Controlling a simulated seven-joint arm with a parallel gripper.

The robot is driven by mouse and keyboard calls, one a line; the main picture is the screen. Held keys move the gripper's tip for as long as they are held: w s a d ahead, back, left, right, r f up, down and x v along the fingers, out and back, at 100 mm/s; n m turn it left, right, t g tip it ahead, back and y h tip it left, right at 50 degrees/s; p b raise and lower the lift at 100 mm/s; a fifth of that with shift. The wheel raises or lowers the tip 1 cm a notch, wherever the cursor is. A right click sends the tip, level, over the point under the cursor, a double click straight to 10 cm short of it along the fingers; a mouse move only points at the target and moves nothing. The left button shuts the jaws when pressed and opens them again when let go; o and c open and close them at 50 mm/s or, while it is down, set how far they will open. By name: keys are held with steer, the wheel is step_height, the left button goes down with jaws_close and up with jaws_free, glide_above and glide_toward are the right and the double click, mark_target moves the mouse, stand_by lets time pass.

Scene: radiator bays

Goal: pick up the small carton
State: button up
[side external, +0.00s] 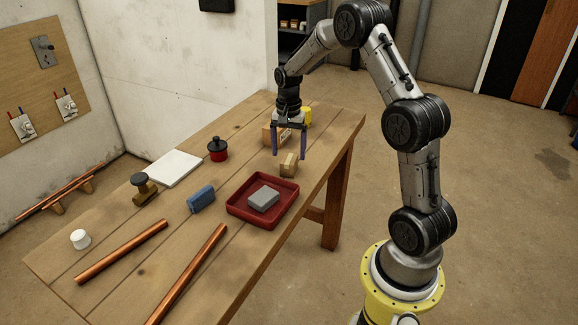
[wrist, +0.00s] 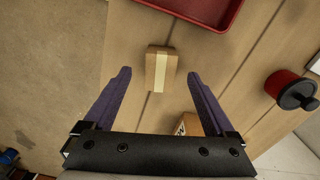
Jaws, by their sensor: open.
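The small carton (side external: 289,164) is a tan box with a pale tape strip, standing on the wooden workbench beside the red tray. In the wrist view the small carton (wrist: 153,68) lies between and just beyond the fingertips. My gripper (side external: 289,155) is open and points down, with its purple fingers above and a little behind the carton. The fingers also show in the wrist view (wrist: 159,73), apart, with nothing held between them. Another carton (side external: 268,138) with printed marks stands behind the gripper, partly hidden by a finger; it also shows in the wrist view (wrist: 190,125).
A red tray (side external: 235,208) holding a grey block (side external: 264,197) is close in front of the carton. A red-and-black canister (side external: 217,150), blue block (side external: 201,199), white panel (side external: 175,168) and copper pipes (side external: 122,251) are farther off. A yellow object (side external: 306,116) stands behind.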

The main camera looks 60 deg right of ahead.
mark_target(289, 159)
steer(key=shift+w+d+f, duration=0.1)
steer(key=shift+d+f, duration=0.05)
steer(key=shift+f, duration=1.3)
steer(key=shift+d+f, duration=0.15)
steer(key=shift+f, duration=1.3)
steer(key=shift+r, duration=0.1)
jaws_close()
